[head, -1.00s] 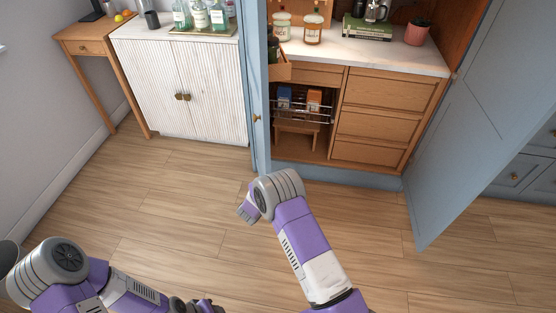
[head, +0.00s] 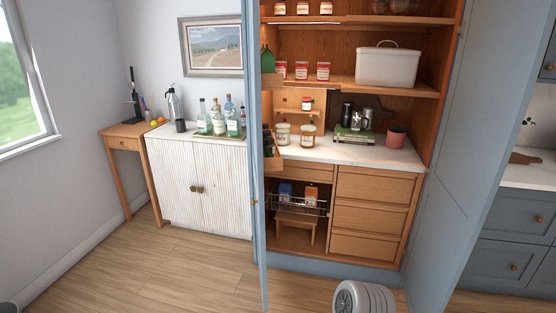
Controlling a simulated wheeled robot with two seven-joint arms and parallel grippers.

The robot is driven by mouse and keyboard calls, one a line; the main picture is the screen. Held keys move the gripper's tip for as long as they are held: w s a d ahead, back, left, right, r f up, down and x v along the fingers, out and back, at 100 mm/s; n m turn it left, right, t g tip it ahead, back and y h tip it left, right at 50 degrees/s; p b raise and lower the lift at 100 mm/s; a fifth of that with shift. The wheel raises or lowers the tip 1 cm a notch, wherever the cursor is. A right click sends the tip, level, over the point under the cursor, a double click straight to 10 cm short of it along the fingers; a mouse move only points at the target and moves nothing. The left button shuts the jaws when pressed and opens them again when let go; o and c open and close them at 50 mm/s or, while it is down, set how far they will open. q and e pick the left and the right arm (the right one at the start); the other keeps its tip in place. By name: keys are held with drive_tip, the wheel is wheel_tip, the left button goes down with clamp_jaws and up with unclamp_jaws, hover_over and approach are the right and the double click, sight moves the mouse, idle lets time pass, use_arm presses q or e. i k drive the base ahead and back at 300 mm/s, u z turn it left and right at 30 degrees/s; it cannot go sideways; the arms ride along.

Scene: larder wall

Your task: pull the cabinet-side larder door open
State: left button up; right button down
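The larder's left door (head: 252,100), blue and beside the white fluted cabinet, stands out from the larder front. I see it nearly edge-on, with a small brass knob (head: 254,202) low on it. Door racks with a green item show on its inner side. The larder's right door (head: 462,170) stands wide open. A grey, ribbed part of my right arm shows at the bottom, in front of the larder. Neither gripper is in view, so I cannot see whether one touches a door.
The white fluted cabinet (head: 200,190) with bottles on a tray stands left of the larder, next to a small wooden table (head: 128,145). Blue kitchen units (head: 515,240) stand at the right. The wooden floor (head: 170,275) at the left front is clear.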

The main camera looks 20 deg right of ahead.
sight(259, 82)
drive_tip(key=z, duration=0.65)
drive_tip(key=i, duration=0.55)
drive_tip(key=z, duration=0.6)
drive_tip(key=i, duration=0.65)
drive_tip(key=u, duration=0.3)
